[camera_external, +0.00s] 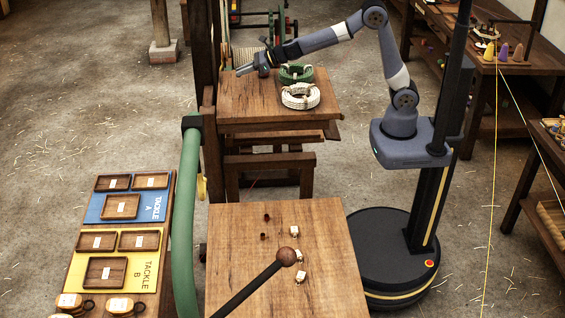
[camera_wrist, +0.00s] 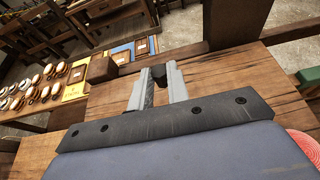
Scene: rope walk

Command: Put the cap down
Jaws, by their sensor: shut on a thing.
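My gripper (camera_external: 243,70) reaches left over the upper wooden table (camera_external: 270,113) in the external view, close above its left part. In the wrist view my gripper (camera_wrist: 160,76) has its two pale fingers close together, shut on a small dark thing (camera_wrist: 158,73) between them. This is probably the cap, but it is mostly hidden by the fingers and too small to make out. In the external view I cannot make it out. Whether it touches the table top is not clear.
A green rope coil (camera_external: 296,73) and a white coil (camera_external: 301,96) lie on the upper table's right side. Blue and yellow tackle boards (camera_external: 150,207) with trays stand left.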

